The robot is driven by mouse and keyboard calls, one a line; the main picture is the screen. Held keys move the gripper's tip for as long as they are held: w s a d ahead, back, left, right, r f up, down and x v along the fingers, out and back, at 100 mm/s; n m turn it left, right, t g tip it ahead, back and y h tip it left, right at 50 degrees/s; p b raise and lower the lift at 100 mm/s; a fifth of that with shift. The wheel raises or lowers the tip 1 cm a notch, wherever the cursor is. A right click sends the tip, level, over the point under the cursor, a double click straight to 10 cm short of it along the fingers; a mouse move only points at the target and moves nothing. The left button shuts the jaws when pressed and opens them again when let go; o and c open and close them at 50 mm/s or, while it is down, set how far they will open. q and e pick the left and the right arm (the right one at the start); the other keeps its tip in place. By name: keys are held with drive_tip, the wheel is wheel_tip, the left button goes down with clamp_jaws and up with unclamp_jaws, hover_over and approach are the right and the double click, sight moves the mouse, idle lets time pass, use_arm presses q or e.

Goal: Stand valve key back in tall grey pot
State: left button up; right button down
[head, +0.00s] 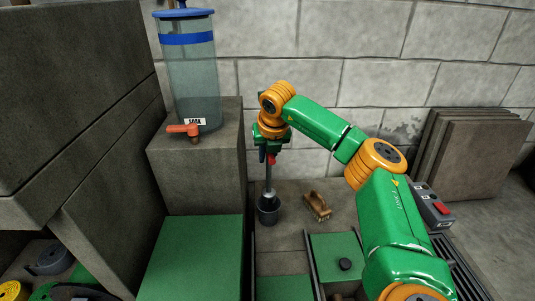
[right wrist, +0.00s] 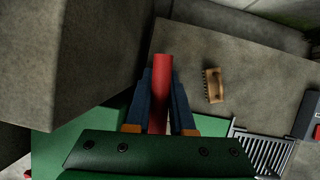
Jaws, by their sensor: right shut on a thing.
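My right gripper (head: 268,153) is shut on the red handle of the valve key (head: 268,176), beside the stone block. In the right wrist view the red handle (right wrist: 160,90) lies between the two blue fingers. The key hangs about upright, its grey shaft pointing down. The dark grey pot (head: 268,215) stands on the stone floor directly below. The key's lower end overlaps the pot's mouth in the head view; I cannot tell how deep it sits. The pot is hidden in the right wrist view. My left gripper is in neither view.
A clear tank with a blue lid (head: 188,75) and orange tap stands on a stone block (head: 200,160) close left. A wooden brush (head: 317,206) lies right of the pot. A green panel with a black knob (head: 338,255) is in front. Slabs (head: 470,155) lean at the right wall.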

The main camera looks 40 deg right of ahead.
sight(268, 174)
drive_tip(key=shift+f, duration=0.15)
idle(0.3)
drive_tip(key=shift+f+b, duration=0.95)
drive_tip(key=shift+f, duration=0.6)
drive_tip(key=shift+f+b, duration=1)
drive_tip(key=shift+f, duration=0.5)
drive_tip(key=shift+f+b, duration=0.7)
drive_tip(key=shift+f, duration=0.4)
drive_tip(key=c, duration=0.7)
unclamp_jaws()
wheel_tip(268, 174, up, 8)
drive_tip(key=p, duration=0.8)
drive_tip(key=shift+r+p, duration=0.15)
drive_tip(key=shift+p, duration=0.15)
